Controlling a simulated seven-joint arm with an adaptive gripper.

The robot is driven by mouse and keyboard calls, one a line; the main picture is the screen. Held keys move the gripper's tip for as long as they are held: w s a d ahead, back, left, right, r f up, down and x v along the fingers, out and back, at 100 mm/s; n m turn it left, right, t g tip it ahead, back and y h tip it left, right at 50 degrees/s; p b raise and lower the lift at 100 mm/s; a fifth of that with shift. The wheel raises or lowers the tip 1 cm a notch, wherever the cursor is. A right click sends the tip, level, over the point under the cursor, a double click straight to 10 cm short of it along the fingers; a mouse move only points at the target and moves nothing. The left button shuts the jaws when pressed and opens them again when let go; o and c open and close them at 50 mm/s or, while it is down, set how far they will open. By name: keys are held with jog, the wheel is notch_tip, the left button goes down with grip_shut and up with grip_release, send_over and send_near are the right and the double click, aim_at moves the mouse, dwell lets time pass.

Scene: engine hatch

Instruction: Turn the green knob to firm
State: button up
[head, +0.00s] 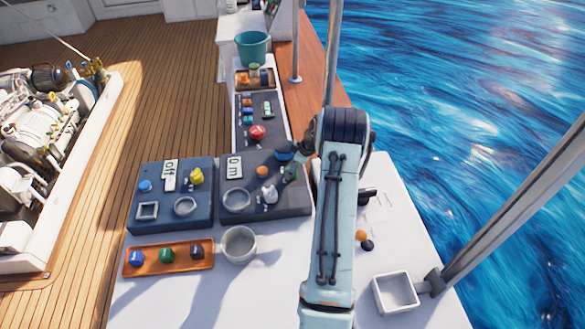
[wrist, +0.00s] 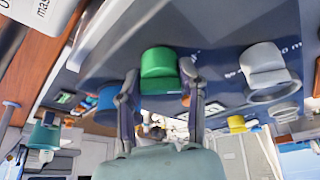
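The green knob (head: 290,173) sits at the right side of the dark panel (head: 228,210) in the head view, partly hidden by my gripper. In the wrist view the green knob (wrist: 159,72) is near the top middle, on the panel's face. My gripper (wrist: 158,76) has its two fingers spread, one on each side of the knob. A gap seems to show at each side; contact cannot be told. In the head view my gripper (head: 296,152) is over the knob's far side. The marks around the knob, including firm, are not readable.
A white knob (head: 269,194) and an orange knob (head: 263,171) are on the same panel. A blue panel (head: 143,215) with a yellow knob (head: 197,176) is at left. An orange tray (head: 128,262) and a grey cup (head: 239,244) stand in front. A teal bucket (head: 251,47) stands behind.

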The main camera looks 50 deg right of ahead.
jog(key=c, duration=0.4)
jog(key=shift+a+m, duration=0.1)
jog(key=shift+m, duration=0.2)
jog(key=m+h, duration=0.1)
jog(key=m, duration=0.1)
jog(key=shift+a+m, duration=0.1)
jog(key=shift+m, duration=0.3)
jog(key=m+h, duration=0.1)
jog(key=m, duration=0.3)
jog(key=shift+w+a+f+g+h, duration=0.1)
jog(key=shift+g+h, duration=0.3)
jog(key=m+g+h, duration=0.1)
jog(key=m, duration=0.4)
jog(key=shift+w, duration=0.1)
jog(key=shift+w+m+g+h, duration=0.1)
jog(key=shift+m+g+h, duration=0.5)
jog(key=shift+m, duration=1.4)
